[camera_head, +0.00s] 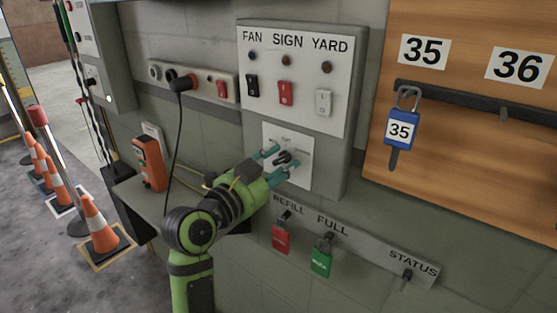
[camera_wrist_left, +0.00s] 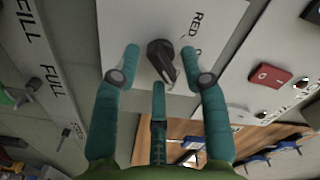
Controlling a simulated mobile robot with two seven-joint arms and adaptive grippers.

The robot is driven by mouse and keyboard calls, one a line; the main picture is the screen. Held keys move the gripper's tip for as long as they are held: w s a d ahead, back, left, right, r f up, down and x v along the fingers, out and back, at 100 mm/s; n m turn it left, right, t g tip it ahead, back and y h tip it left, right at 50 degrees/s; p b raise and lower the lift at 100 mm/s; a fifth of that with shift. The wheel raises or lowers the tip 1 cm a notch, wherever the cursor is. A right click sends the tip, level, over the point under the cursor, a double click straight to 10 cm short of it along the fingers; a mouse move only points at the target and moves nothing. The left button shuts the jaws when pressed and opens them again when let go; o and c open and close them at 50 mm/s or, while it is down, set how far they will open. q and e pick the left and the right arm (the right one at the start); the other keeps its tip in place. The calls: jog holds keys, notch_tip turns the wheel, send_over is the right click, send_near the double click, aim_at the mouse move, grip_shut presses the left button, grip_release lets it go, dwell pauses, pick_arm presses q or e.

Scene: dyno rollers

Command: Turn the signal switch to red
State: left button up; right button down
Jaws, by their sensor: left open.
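The signal switch is a dark rotary knob (camera_head: 284,157) on a small white plate (camera_head: 303,174) below the FAN, SIGN and YARD rockers. The knob also shows in the left wrist view (camera_wrist_left: 162,58), with the word RED (camera_wrist_left: 197,24) printed beside it. A second label is partly hidden by a finger. My left gripper (camera_head: 281,160) is at the plate in the head view. In the left wrist view its teal fingers (camera_wrist_left: 165,68) are open, on either side of the knob. I cannot tell whether they touch it. My right gripper is not in view.
The switch panel (camera_head: 345,100) holds black, red and white rockers. Below hang a red tag (camera_head: 281,238) and a green tag (camera_head: 321,261). A blue padlock (camera_head: 401,131) hangs right on a wooden board. An orange device (camera_head: 150,162) stands left on a ledge.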

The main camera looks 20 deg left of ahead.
pick_arm(q)
jog(key=shift+w, duration=0.1)
grip_shut()
dwell(0.3)
jog(key=n+p, duration=0.2)
jog(key=n, duration=0.1)
jog(key=n+p, duration=0.1)
jog(key=n, duration=0.1)
jog(key=shift+r+p, duration=0.3)
jog(key=shift+p, duration=0.1)
jog(key=n+p, duration=0.1)
jog(key=n, duration=0.1)
jog(key=n+p, duration=0.2)
jog(key=n, duration=0.1)
jog(key=shift+a+r, duration=0.15)
jog(key=n+p, duration=0.4)
jog(key=n, duration=0.1)
jog(key=shift+a+r, duration=0.1)
jog(key=n+p, duration=0.3)
jog(key=n, duration=0.1)
jog(key=shift+w+a+n, duration=0.1)
jog(key=shift+a+n, duration=0.05)
jog(key=shift+n, duration=0.25)
